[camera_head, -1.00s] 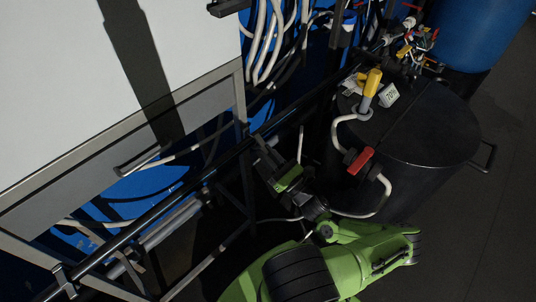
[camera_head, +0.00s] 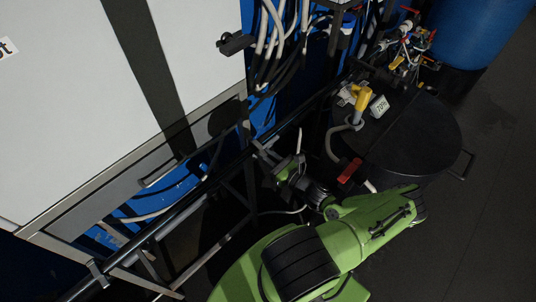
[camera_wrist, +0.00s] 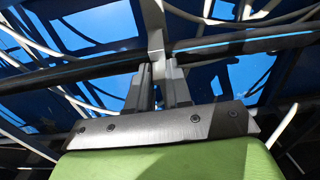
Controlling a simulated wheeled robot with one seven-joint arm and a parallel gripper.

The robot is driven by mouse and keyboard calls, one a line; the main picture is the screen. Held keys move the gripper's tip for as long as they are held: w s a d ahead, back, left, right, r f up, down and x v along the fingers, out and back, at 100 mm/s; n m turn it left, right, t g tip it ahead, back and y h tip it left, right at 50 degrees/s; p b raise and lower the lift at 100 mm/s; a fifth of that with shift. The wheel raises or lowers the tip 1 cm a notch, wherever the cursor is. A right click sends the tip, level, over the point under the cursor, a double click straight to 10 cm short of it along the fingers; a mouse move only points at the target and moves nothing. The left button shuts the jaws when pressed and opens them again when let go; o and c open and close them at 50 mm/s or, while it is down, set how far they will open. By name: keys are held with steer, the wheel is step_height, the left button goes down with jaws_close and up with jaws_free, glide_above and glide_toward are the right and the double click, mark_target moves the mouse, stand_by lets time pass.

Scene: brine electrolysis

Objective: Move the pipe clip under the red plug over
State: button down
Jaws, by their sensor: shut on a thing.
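My gripper (camera_head: 262,150) reaches up to the black pipe (camera_head: 215,182) in front of the cabinet. In the wrist view its two grey fingers (camera_wrist: 158,70) are close together just below the black pipe (camera_wrist: 90,72). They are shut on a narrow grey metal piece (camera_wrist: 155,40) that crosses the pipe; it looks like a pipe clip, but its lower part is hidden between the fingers. A red plug-like piece (camera_head: 350,170) sits on the pale hose by the black tank, right of my gripper. My arm hides part of that hose.
The black tank (camera_head: 415,135) carries a yellow-handled piece (camera_head: 362,97) and a "70%" label (camera_head: 380,106). A white cabinet (camera_head: 80,90) stands at the left. Another bracket (camera_head: 98,272) is on the pipe at lower left. Pale hoses hang behind. Dark floor at right is clear.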

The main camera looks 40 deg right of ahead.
steer(key=c, duration=1)
jaws_free()
steer(key=shift+c, duration=0.2)
steer(key=s, duration=1.5)
steer(key=shift+s+d+r+b, duration=0.2)
steer(key=shift+s+b, duration=0.15)
